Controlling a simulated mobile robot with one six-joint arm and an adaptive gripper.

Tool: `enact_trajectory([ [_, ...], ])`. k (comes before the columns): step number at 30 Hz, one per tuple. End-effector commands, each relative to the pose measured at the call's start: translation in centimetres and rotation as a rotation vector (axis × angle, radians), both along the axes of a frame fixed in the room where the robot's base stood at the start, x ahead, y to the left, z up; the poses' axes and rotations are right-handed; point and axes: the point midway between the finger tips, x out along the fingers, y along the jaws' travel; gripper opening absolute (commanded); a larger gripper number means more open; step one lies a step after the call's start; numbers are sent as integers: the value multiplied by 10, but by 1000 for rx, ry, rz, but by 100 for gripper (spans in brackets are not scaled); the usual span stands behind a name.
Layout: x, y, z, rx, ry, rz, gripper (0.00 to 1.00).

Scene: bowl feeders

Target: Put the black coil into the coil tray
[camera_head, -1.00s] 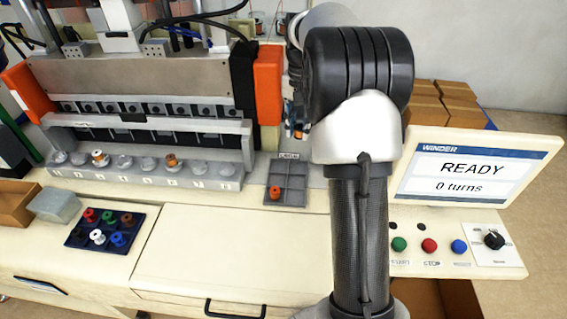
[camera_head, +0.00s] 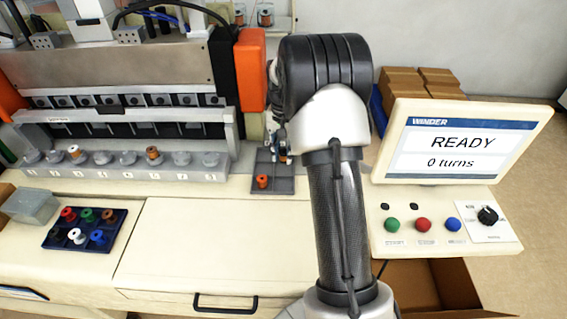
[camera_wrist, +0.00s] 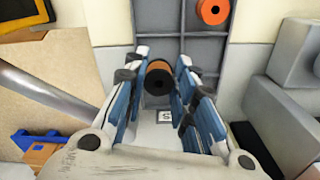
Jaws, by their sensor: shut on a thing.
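The coil (camera_wrist: 159,77) shows in the wrist view as a dark end with a black hole and a copper-orange side. My gripper (camera_wrist: 160,85) is shut on it, with a blue-lined finger on each side. In the head view my gripper (camera_head: 279,150) is at the back of the grey coil tray (camera_head: 284,186), partly hidden by my arm. The tray has divided compartments, and its dividers show in the wrist view (camera_wrist: 181,48). An orange coil (camera_head: 262,181) sits in its front left compartment. I cannot tell whether the held coil touches the tray.
A dark blue tray (camera_head: 85,231) holds several coloured spools. The winder screen (camera_head: 450,140) and its buttons are to the right. An orange machine block (camera_head: 251,70) rises behind the tray.

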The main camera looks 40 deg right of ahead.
Motion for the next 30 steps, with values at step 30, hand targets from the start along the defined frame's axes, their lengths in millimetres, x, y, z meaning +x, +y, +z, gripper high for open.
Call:
enact_trajectory([
  [30,-1,0,-47,1,2,0,45],
])
